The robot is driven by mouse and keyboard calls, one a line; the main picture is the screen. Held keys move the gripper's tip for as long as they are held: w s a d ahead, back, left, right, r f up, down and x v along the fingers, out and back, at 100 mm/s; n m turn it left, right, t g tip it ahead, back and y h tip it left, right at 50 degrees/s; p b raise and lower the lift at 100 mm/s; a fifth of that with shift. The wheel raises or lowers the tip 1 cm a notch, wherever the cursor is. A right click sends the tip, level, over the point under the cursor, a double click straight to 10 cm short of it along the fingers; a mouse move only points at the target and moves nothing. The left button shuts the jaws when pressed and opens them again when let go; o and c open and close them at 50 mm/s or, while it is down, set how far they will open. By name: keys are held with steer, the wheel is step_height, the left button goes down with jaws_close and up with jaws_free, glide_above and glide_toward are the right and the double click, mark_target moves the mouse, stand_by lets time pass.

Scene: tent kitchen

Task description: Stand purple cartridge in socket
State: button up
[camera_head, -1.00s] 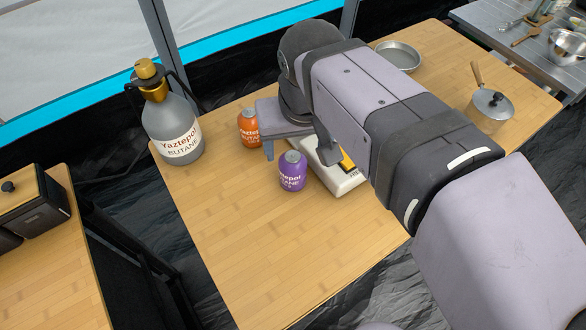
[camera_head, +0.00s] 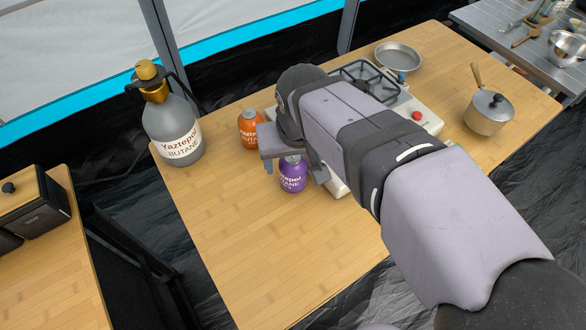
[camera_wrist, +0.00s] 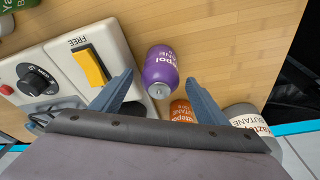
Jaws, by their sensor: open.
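The purple cartridge (camera_head: 292,178) stands upright on the wooden table beside the stove in the head view. In the wrist view the purple cartridge (camera_wrist: 160,66) lies ahead, between the lines of my two fingers. My gripper (camera_head: 291,168) is open and empty, close above and behind the cartridge's top; its fingers (camera_wrist: 159,78) are spread to either side of it. I cannot tell whether they touch it. The stove (camera_head: 428,119) is partly hidden by my arm. I cannot make out the socket clearly in either view.
An orange cartridge (camera_head: 250,128) stands just behind the purple one, and a large grey butane bottle (camera_head: 172,128) is at the left. The stove's yellow lever (camera_wrist: 90,66) is close to my left finger. A pot (camera_head: 488,113) and a pan (camera_head: 398,57) stand right. The front table is clear.

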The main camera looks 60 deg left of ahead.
steer(key=shift+c, duration=0.3)
steer(key=c, duration=1.3)
steer(key=shift+c, duration=0.2)
steer(key=shift+r, duration=0.15)
step_height(320, 180, up, 10)
steer(key=shift+f+p, duration=0.15)
steer(key=shift+p, duration=0.35)
steer(key=shift+w+a+r, duration=0.1)
steer(key=shift+a+r, duration=0.05)
steer(key=shift+r, duration=0.05)
steer(key=w+a+r+p, duration=0.2)
steer(key=w+a+p, duration=0.8)
steer(key=p, duration=0.8)
steer(key=shift+w+a+r+p, duration=0.4)
steer(key=shift+a, duration=0.4)
